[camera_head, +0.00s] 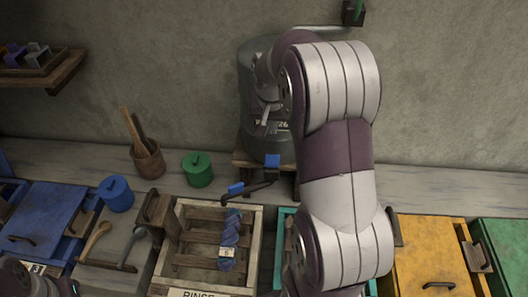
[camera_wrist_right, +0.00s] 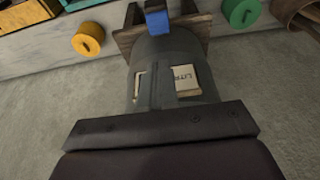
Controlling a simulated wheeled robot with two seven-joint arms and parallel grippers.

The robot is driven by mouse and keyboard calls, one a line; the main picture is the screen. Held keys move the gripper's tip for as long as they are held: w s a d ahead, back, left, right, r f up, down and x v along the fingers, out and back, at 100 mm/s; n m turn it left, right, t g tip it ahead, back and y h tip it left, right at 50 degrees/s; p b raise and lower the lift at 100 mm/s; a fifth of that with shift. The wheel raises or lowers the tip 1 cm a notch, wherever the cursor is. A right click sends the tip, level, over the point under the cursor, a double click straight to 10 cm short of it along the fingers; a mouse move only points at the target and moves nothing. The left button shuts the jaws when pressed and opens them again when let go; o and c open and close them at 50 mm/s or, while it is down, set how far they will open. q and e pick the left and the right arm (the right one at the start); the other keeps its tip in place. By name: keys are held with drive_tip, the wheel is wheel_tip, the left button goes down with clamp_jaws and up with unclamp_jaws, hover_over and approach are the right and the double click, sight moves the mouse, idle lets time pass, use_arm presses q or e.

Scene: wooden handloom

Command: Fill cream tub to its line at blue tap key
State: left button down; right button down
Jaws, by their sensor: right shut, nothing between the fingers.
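A cream-rimmed wooden tub (camera_head: 258,229) marked RINSE stands at the front in the head view. Dark slats and a blue-purple skein (camera_head: 229,240) cover part of its inside, and no water line shows. A grey tank (camera_head: 247,78) stands behind on a wooden stand. A blue block (camera_head: 272,160) is low on its front and also shows in the wrist view (camera_wrist_right: 157,20). A dark bar with a blue end (camera_head: 236,188) lies below it. My right gripper (camera_head: 264,108) is shut and empty in front of the tank's upper part.
A green pot (camera_head: 198,170), a blue pot (camera_head: 116,194) and a mortar-like cup (camera_head: 148,159) stand on the ledge. Blue (camera_head: 45,220) and yellow (camera_head: 428,255) lidded boxes flank the tub. A shelf (camera_head: 45,75) is at upper left.

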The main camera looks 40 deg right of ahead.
drive_tip(key=shift+d+f, duration=0.1)
drive_tip(key=p, duration=0.4)
approach(272, 158)
drive_tip(key=x, duration=0.6)
drive_tip(key=shift+f, duration=0.3)
